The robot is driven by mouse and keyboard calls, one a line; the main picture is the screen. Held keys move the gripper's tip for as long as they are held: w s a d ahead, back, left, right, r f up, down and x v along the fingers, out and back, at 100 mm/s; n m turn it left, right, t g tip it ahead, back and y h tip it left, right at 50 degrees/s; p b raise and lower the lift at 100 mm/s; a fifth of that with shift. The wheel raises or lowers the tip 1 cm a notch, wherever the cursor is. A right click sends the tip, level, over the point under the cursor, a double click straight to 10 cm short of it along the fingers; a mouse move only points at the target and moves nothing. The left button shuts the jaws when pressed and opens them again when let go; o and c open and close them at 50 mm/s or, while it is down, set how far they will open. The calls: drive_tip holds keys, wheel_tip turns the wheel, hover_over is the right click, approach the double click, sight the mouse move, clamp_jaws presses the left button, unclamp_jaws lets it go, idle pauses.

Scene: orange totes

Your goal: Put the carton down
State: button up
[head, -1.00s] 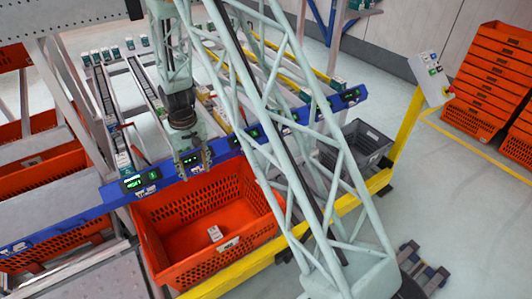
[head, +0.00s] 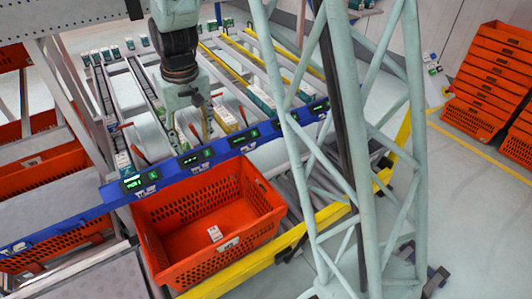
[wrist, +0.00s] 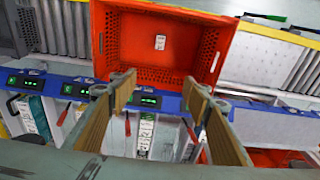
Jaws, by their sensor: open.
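A small white carton (head: 215,233) lies on the floor of the orange tote (head: 182,240), near its front wall. The carton also shows in the wrist view (wrist: 160,42), inside the tote (wrist: 125,45) and apart from the fingers. My gripper (head: 192,138) is open and empty, beyond the tote's back rim and over the front of the rack lanes. In the wrist view its two fingers (wrist: 158,88) are spread wide with nothing between them.
A blue rail (head: 215,152) with green displays runs along the rack front, behind the tote. Several rack lanes hold small cartons. A yellow bar (head: 235,272) runs along the tote's front. Stacked orange totes (head: 490,85) stand at the far right.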

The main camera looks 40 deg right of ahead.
drive_tip(key=s+r+t, duration=0.1)
drive_tip(key=s+r, duration=1.9)
drive_tip(key=s, duration=0.8)
drive_tip(key=s+r+t, duration=0.1)
drive_tip(key=s+r, duration=0.2)
drive_tip(key=s, duration=0.8)
